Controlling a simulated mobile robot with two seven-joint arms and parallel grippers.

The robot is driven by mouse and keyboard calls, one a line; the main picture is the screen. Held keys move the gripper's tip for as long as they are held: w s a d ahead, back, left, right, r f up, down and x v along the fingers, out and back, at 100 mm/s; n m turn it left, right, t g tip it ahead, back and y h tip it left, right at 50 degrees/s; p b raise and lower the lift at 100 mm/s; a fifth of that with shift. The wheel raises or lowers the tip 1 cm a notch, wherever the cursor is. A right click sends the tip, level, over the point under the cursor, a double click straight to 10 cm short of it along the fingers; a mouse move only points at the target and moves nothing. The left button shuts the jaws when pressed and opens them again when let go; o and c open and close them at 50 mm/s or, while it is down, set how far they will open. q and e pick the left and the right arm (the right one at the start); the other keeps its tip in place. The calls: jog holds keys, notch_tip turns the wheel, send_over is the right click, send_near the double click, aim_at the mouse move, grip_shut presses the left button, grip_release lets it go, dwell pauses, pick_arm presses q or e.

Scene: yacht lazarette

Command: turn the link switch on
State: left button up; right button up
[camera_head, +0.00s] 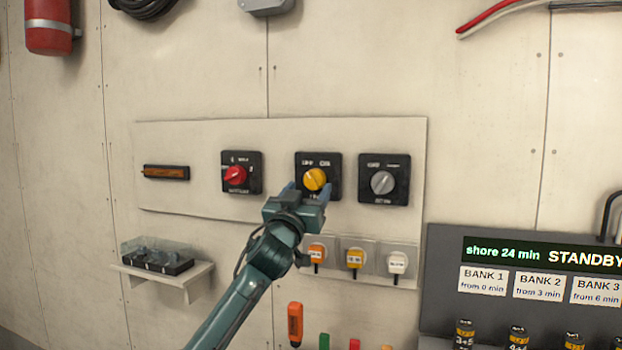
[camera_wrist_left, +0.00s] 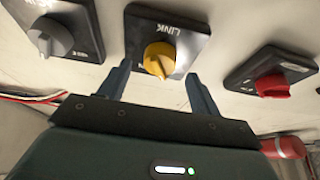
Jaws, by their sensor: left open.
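The link switch is a yellow round knob (camera_head: 315,179) on a black square plate, in the middle of a row of three switches on the pale panel. In the left wrist view, the yellow knob (camera_wrist_left: 159,58) sits under the word LINK. My left gripper (camera_head: 307,190) is at the lower part of this switch. Its two fingers (camera_wrist_left: 155,88) are open, one on each side of the knob, with gaps visible on both sides. I cannot tell whether the fingertips touch the plate. My right gripper is not in view.
A red switch (camera_head: 235,175) is to the left and a grey switch (camera_head: 383,182) to the right. A small shelf (camera_head: 162,275) with a clear-covered box juts out at left. A dark display panel (camera_head: 530,275) stands at right.

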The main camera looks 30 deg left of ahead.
aim_at(314, 180)
pick_arm(q)
jog(key=shift+x, duration=1.1)
jog(key=shift+w+r+p, duration=0.1)
jog(key=shift+w+p, duration=0.2)
jog(key=shift+w, duration=0.05)
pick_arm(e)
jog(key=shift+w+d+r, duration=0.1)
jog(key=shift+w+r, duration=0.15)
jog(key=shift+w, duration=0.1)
pick_arm(q)
jog(key=c, duration=1)
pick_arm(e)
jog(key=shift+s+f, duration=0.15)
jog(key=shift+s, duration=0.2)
